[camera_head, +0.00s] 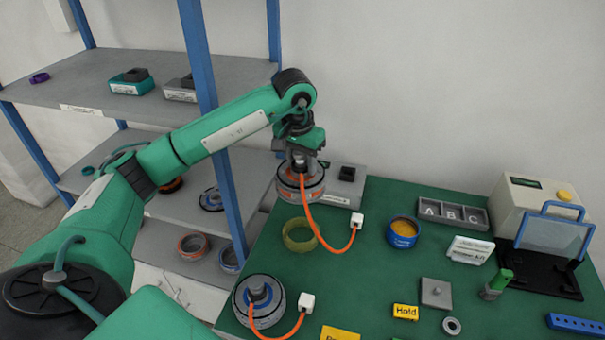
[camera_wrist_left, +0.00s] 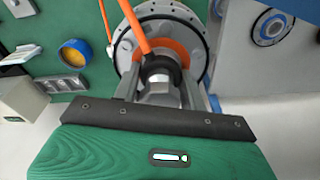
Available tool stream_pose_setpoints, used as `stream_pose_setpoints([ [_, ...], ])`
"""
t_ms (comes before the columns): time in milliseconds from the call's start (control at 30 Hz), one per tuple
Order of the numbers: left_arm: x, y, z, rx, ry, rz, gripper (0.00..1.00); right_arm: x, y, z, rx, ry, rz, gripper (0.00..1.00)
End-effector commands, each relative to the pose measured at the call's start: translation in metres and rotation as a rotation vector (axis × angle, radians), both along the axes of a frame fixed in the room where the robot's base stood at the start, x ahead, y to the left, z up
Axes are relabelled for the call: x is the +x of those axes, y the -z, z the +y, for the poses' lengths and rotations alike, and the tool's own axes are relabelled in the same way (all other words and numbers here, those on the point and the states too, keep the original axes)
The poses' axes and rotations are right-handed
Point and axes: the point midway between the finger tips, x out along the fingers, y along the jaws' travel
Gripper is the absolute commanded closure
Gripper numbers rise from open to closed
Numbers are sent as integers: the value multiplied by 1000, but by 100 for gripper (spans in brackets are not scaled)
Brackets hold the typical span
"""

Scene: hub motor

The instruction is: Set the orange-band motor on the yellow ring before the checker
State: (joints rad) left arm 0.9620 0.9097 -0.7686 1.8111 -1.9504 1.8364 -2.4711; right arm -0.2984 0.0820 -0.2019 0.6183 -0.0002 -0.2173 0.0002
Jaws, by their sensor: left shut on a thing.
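The orange-band motor (camera_head: 301,187) hangs from my left gripper (camera_head: 300,163), with its orange cable running down to a white connector (camera_head: 357,220). In the left wrist view, the fingers (camera_wrist_left: 160,92) are shut on the central shaft of the motor (camera_wrist_left: 197,45). The yellow ring (camera_head: 287,239) lies on the green table, below and in front of the held motor in the picture. The motor is apart from the ring. A cream box (camera_head: 513,205) with a dark display and yellow button, possibly the checker, stands at the back right. My right gripper is not in view.
A second motor (camera_head: 246,312) with an orange cable stands at the table's front left. A blue cup (camera_head: 403,233), an A-B-C tray (camera_head: 466,222), a grey box (camera_head: 335,192) and a yellow Hold block (camera_head: 405,312) are on the table. A blue-post shelf (camera_head: 222,180) stands left.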

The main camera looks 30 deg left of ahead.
Motion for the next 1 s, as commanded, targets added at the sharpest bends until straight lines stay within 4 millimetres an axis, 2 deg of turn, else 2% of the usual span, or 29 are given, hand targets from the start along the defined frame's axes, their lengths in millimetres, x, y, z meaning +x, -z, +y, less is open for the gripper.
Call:
stream_pose_setpoints([
  [600, 0, 113, -1, -2, 0, -1, 100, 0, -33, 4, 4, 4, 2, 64],
  [1000, 1, 142, -1, -3, 1, -3, 100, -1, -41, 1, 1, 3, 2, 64],
])
